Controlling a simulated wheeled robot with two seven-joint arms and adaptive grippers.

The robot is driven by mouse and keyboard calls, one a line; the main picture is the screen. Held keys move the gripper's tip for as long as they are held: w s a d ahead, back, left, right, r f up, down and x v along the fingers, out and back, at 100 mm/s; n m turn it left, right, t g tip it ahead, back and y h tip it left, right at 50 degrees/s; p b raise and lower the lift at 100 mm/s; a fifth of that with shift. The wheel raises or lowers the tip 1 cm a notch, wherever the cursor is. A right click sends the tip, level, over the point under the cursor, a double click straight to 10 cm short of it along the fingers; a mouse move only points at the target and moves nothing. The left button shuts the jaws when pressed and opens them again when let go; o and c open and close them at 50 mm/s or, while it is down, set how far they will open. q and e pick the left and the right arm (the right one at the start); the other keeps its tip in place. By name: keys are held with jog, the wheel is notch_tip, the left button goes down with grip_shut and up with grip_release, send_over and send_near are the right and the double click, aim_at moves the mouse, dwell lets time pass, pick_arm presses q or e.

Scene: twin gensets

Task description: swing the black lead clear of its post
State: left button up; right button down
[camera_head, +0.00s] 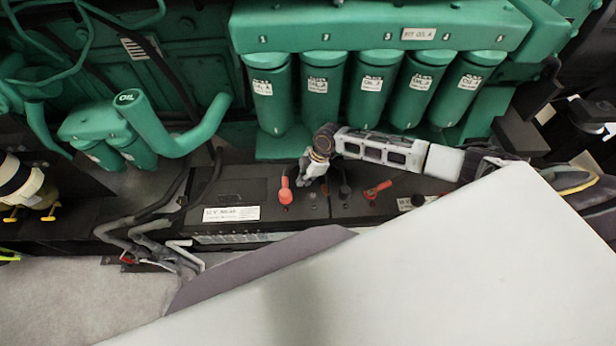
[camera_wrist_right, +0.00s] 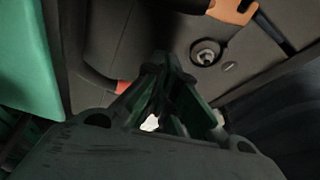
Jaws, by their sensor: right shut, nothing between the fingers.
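The black lead (camera_head: 345,190) shows in the head view as a small dark end on top of the battery, just right of my right gripper. I cannot tell from this view whether it sits on its post. My right gripper (camera_head: 311,177) is shut and empty, pointing down over the battery top between a red lead end (camera_head: 285,190) and the black one. In the right wrist view its closed fingers (camera_wrist_right: 157,105) are in front of a dark rounded shape. A bare metal post (camera_wrist_right: 206,53) shows beyond them. My left gripper is not in view.
A second red lead end (camera_head: 377,189) lies to the right. Green oil filters (camera_head: 323,90) stand in a row behind the battery (camera_head: 240,190). Grey bent pipes (camera_head: 150,235) are at its left end.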

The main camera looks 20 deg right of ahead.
jog(key=shift+a+r, duration=0.2)
jog(key=shift+w+d+r, duration=0.1)
jog(key=shift+d+r, duration=0.05)
jog(key=shift+r, duration=0.2)
jog(key=b+v, duration=0.1)
jog(key=v, duration=0.8)
jog(key=shift+f, duration=0.15)
